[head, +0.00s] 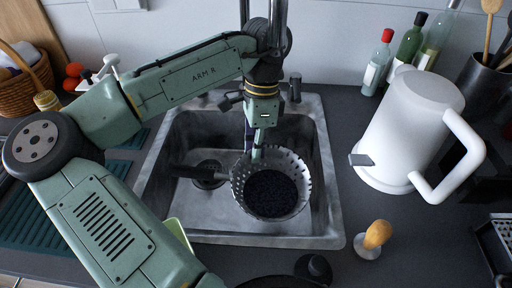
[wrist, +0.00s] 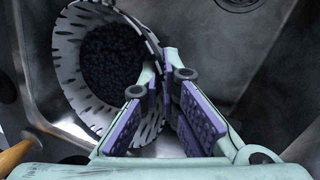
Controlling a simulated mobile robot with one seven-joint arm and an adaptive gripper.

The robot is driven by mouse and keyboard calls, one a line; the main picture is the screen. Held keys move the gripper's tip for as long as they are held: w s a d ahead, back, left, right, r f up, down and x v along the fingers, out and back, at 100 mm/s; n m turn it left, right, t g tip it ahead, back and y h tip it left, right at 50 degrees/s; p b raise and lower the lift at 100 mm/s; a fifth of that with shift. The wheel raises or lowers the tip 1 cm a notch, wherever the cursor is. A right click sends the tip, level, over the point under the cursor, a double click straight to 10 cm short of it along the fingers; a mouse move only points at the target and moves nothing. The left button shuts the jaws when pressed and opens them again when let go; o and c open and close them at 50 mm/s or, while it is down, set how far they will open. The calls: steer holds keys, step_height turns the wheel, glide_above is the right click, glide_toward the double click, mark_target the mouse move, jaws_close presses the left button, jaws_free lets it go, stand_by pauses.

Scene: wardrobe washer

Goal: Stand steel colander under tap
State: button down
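The steel colander (head: 292,163) is a perforated bowl with dark contents, tilted inside the sink (head: 178,224). My gripper (head: 256,153) reaches down to the far rim; in the wrist view my gripper (wrist: 163,68) looks closed on that rim. Whether the colander touches the sink floor is unclear. The upright metal tap (head: 281,20) stands behind the sink, its lower part hidden by my arm.
A drain (head: 207,181) lies in the sink floor. A white jug (head: 408,125) stands at right, with bottles (head: 377,64) behind it. A wooden-handled tool (head: 376,236) is near the front right. A wicker basket (head: 22,88) is at left. The sink's right side is clear.

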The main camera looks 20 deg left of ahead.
mark_target(256, 171)
steer(key=shift+w+f+b+x, duration=0.1)
steer(key=shift+w+b+x, duration=0.3)
steer(key=shift+x, duration=0.85)
steer(key=shift+w+f+b+x, duration=0.1)
steer(key=shift+w+b+x, duration=0.1)
steer(key=shift+b+x, duration=0.75)
steer(key=shift+w+b+x, duration=0.2)
steer(key=shift+w+x, duration=0.1)
steer(key=shift+x, duration=1.2)
steer(key=shift+w+a+f+g+h+p, duration=0.3)
steer(key=shift+w+f+g+p, duration=0.35)
steer(key=shift+p, duration=0.65)
steer(key=shift+w+a+f+g+h, duration=0.15)
steer(key=shift+w+f+g+h, duration=0.15)
steer(key=shift+f, duration=0.2)
steer(key=shift+w+a+f+g+h, duration=0.1)
steer(key=shift+w+a+f+g, duration=0.1)
steer(key=shift+f+g, duration=0.25)
steer(key=shift+d+f, duration=0.1)
steer(key=shift+f, duration=0.4)
steer(key=c, duration=1.7)
jaws_free()
steer(key=shift+f, duration=0.1)
steer(key=shift+o, duration=0.3)
steer(key=shift+o, duration=1.2)
